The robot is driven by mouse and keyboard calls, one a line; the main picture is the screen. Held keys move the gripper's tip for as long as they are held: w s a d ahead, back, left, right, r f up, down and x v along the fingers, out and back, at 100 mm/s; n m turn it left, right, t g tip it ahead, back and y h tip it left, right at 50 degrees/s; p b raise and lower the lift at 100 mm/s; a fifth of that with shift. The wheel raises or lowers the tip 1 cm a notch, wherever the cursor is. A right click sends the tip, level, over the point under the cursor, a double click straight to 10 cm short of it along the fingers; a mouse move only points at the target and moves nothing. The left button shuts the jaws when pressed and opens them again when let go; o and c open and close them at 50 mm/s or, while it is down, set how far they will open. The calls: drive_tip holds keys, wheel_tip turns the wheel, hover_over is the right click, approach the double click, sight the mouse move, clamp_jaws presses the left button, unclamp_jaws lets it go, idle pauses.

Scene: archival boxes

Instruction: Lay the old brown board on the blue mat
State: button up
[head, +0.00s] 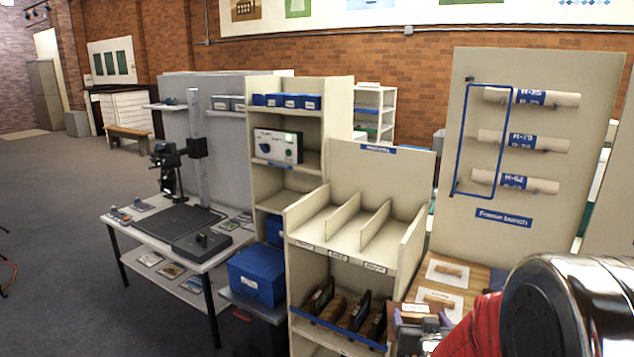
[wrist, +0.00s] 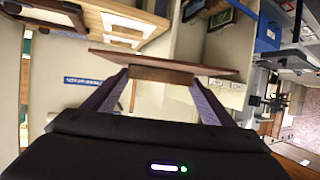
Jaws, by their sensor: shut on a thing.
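In the wrist view a thin brown board (wrist: 215,68) spans the space just beyond my fingertips. My gripper (wrist: 160,75) is shut on it, with a darker brown strip of it between the two purple-grey fingers. In the head view my gripper (head: 422,328) is at the lower right, beside the wooden worktop; the board cannot be made out clearly there.
A blue box (head: 257,275) stands farther left. Grey floor (head: 50,230) is open at far left.

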drive_tip(key=a+r+n+y, duration=0.1)
drive_tip(key=a+y, duration=0.1)
drive_tip(key=a, duration=0.8)
drive_tip(key=shift+w+n, duration=0.4)
drive_tip(key=s+f, duration=0.5)
drive_tip(key=f, duration=0.1)
drive_tip(key=shift+f, duration=0.15)
